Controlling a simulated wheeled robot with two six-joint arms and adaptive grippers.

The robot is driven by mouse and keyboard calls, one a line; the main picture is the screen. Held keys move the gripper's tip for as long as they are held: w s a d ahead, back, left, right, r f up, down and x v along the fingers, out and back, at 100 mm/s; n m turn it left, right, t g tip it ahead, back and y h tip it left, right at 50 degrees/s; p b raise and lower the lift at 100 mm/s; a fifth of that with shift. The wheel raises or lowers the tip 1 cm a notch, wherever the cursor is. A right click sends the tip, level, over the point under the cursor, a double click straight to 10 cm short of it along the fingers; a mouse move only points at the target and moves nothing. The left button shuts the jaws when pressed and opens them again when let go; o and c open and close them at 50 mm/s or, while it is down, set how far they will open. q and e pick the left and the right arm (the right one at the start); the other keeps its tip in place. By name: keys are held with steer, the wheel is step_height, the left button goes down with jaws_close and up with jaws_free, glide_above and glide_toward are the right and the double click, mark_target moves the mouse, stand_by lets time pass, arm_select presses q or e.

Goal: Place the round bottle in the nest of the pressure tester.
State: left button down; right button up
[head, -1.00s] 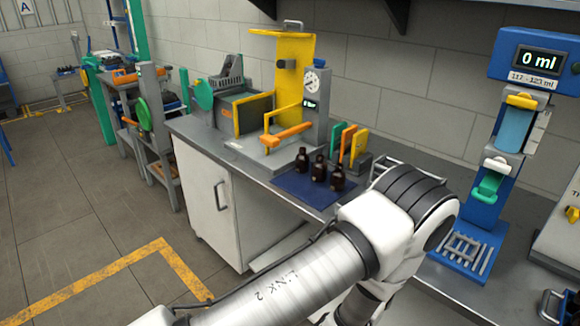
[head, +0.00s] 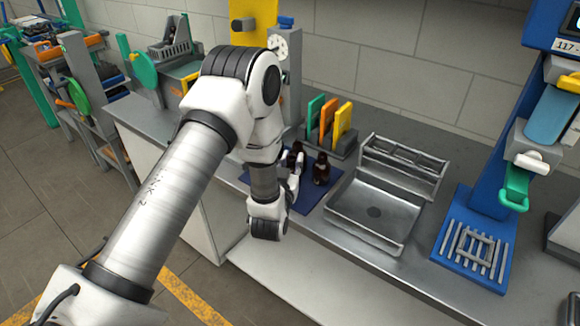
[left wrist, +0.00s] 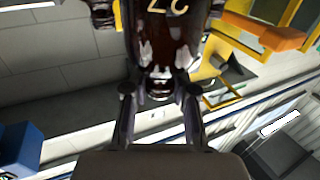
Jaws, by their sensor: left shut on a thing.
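My left gripper (head: 294,180) is low over the blue mat, partly hidden by my own arm. In the left wrist view its fingers (left wrist: 159,92) are shut on a dark amber bottle (left wrist: 170,45) near its neck, and part of its lettering shows. Whether it is round I cannot tell. In the head view one dark bottle (head: 321,169) stands right of the gripper and another (head: 296,153) shows just behind it. The pressure tester, with its gauge (head: 279,46) and yellow panel (head: 252,14), is at the back; my arm hides its nest. My right gripper is not in view.
Green, orange and yellow upright plates (head: 328,121) stand behind the blue mat (head: 308,197). A metal sink-like tray (head: 372,213) is to the right, then a blue filling stand (head: 466,238). The bench front has some clear room.

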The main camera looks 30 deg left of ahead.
mark_target(287, 166)
arm_select(q)
steer(key=shift+w+a, duration=0.6)
steer(key=shift+a, duration=0.3)
steer(key=f+b, duration=0.2)
steer(key=shift+s+f, duration=0.35)
steer(key=shift+f, duration=0.05)
steer(key=shift+s+a+f+b, duration=0.1)
steer(key=shift+a+f+b, duration=0.1)
steer(key=shift+f+b, duration=0.15)
steer(key=shift+w+d, duration=0.15)
steer(key=shift+w, duration=0.3)
steer(key=c, duration=1)
jaws_free()
steer(key=shift+d, duration=0.1)
steer(key=shift+o, duration=0.4)
steer(key=shift+s, duration=0.2)
